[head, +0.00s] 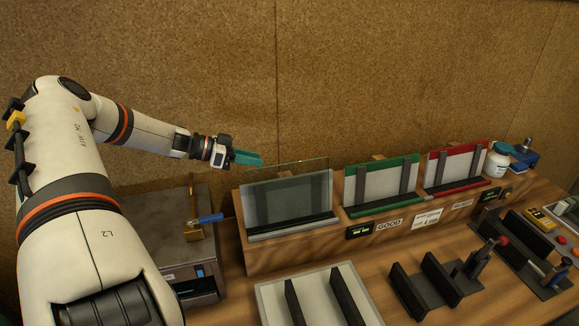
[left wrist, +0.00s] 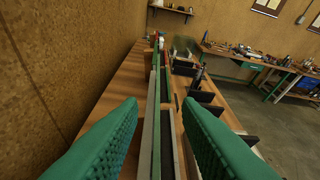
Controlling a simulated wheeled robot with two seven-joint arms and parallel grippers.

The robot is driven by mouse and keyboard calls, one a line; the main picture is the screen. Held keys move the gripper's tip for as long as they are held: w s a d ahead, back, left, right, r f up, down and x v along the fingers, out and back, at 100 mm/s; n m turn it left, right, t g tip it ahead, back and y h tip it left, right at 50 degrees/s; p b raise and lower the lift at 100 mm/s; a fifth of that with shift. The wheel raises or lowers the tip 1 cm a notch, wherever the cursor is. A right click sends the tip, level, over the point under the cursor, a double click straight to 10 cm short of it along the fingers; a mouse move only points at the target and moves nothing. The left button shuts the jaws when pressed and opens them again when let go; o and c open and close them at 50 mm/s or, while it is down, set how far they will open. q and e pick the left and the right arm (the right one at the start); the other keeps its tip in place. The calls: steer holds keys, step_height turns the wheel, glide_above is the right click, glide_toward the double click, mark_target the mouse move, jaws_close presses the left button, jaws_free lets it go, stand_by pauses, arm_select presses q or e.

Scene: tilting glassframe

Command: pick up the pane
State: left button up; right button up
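The clear glass pane (head: 289,202) stands leaning in the grey-framed leftmost holder on the wooden riser, with its thin top edge above the backing. My left gripper (head: 246,158) has green fingers and is just left of the pane's upper left corner. In the left wrist view my left gripper (left wrist: 158,130) is open, its two ridged fingers wide apart. The row of holders (left wrist: 146,140) runs away edge-on between the fingers, and neither finger touches it. The pane itself is hard to make out there. My right gripper is not in view.
A green-framed holder (head: 382,185) and a red-framed holder (head: 456,168) stand to the right on the riser. A white bottle (head: 497,160) is at the far right. A metal box (head: 170,228) with a blue-handled tool is on the left. A brown wall stands close behind.

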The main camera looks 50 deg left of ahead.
mark_target(289, 165)
arm_select(q)
steer(key=shift+w+d+f, duration=0.3)
steer(key=shift+w+d, duration=0.35)
steer(key=shift+d, duration=0.05)
steer(key=shift+w+d+f+p, duration=0.15)
steer(key=shift+w+p, duration=0.1)
steer(key=shift+p, duration=0.15)
steer(key=shift+w+f+p, duration=0.2)
steer(key=shift+w+p, duration=0.15)
steer(key=shift+w, duration=0.05)
steer(key=shift+w+d+f+b, duration=0.25)
steer(key=shift+w+b, duration=0.1)
steer(key=shift+b, duration=0.15)
steer(key=b+x, duration=0.4)
steer(key=b, duration=0.4)
steer(key=shift+w, duration=0.1)
steer(key=shift+w+d+r+b, duration=0.1)
steer(key=shift+w+b, duration=0.05)
steer(key=shift+b, duration=0.15)
